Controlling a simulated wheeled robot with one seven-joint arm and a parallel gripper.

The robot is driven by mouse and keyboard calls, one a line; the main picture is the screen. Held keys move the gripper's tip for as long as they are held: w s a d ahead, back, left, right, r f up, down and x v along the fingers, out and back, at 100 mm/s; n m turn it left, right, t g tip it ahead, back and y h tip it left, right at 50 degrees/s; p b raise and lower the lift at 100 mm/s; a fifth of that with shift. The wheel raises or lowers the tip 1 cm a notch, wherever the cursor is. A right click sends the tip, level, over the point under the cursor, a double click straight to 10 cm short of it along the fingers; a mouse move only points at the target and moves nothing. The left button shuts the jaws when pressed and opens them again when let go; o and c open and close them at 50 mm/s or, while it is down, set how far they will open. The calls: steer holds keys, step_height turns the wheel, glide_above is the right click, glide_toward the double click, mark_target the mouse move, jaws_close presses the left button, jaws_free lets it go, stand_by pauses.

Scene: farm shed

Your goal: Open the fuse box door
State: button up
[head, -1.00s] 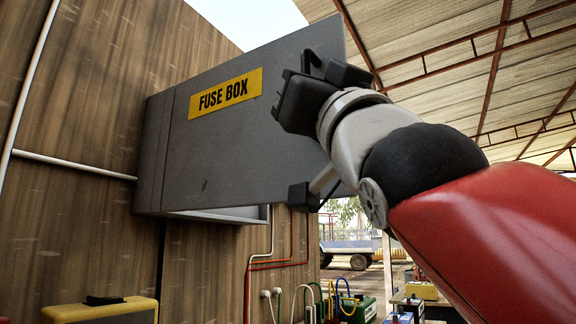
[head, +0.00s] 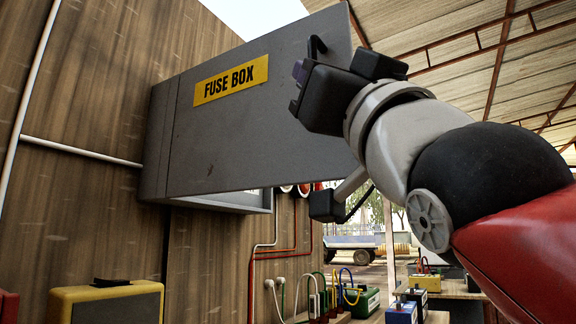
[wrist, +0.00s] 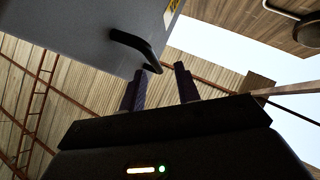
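The grey fuse box (head: 157,140) hangs on the wooden wall. Its door (head: 225,140), with a yellow "FUSE BOX" label (head: 231,80), stands ajar, swung out from the wall. The black bar handle (head: 317,46) is near the door's outer edge, and it also shows in the wrist view (wrist: 136,44). My gripper (head: 299,78) is in front of the door beside the handle. In the wrist view its two dark purple fingers (wrist: 160,72) are apart, with the handle's near end close to or between their tips. I cannot tell whether they touch it.
Part of the box's inner rim (head: 235,201) shows under the door. A yellow-and-black case (head: 105,302) is at the lower left. Cables run down the wall to sockets, with several coloured boxes (head: 365,302) on benches at the lower right.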

steer(key=v, duration=0.3)
stand_by(0.6)
